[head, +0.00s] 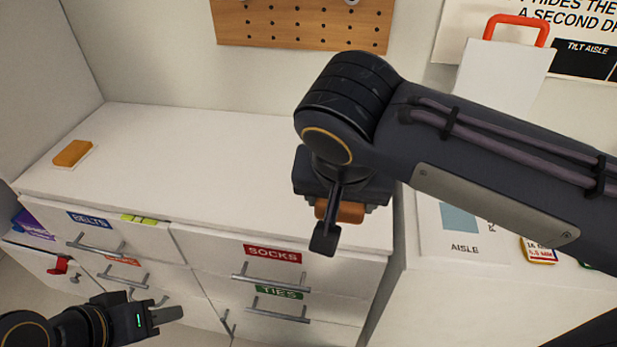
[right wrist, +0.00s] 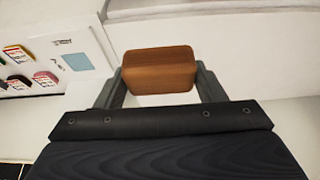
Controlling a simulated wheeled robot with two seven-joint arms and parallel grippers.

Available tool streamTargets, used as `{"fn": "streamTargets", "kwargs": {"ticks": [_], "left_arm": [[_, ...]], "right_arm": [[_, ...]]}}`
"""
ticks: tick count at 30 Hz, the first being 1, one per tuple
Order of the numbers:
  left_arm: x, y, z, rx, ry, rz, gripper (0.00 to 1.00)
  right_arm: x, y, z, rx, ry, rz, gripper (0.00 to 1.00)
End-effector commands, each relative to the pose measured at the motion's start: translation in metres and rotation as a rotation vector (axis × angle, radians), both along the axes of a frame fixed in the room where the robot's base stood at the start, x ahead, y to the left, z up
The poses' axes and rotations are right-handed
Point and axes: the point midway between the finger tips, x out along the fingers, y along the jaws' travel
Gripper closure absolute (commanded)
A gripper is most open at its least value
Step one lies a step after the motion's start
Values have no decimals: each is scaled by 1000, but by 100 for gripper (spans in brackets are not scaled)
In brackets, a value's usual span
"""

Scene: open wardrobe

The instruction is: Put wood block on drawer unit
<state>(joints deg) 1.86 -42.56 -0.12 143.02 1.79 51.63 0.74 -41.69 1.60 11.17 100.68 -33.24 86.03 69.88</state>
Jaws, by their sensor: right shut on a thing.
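A brown wood block (right wrist: 158,70) is between the two fingers of my right gripper (right wrist: 160,85), which is shut on it. In the head view the wood block (head: 348,212) shows partly, under my right gripper (head: 340,215), with my wrist covering the rest. The white drawer unit (head: 215,150) has a flat top and labelled drawers. The block appears over the front right part of its top; I cannot tell whether it touches. My left gripper (head: 150,308) is low at the left, in front of the drawers, empty, with its fingers apart.
An orange-brown block (head: 72,153) lies on a pale pad at the left end of the top. The middle of the top is clear. Drawer handles (head: 270,280) stick out in front. A lower white surface with a printed AISLE sheet (head: 450,240) is at the right.

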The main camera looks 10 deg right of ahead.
Motion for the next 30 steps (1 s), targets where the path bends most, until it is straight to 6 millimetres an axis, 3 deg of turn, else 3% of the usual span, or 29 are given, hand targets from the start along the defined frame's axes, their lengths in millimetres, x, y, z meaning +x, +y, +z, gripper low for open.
{"fn": "streamTargets", "kwargs": {"ticks": [11,15,25,30], "left_arm": [[0,0,-13,0,0,0,64],[0,0,-20,0,0,0,64],[0,0,-26,0,0,0,64],[0,0,-34,0,0,0,64]], "right_arm": [[76,-30,-39,-2,4,-7,59],[98,-38,-62,-2,3,-3,59],[120,-46,-89,-2,2,-1,59],[129,-50,-117,-4,3,0,59]]}}
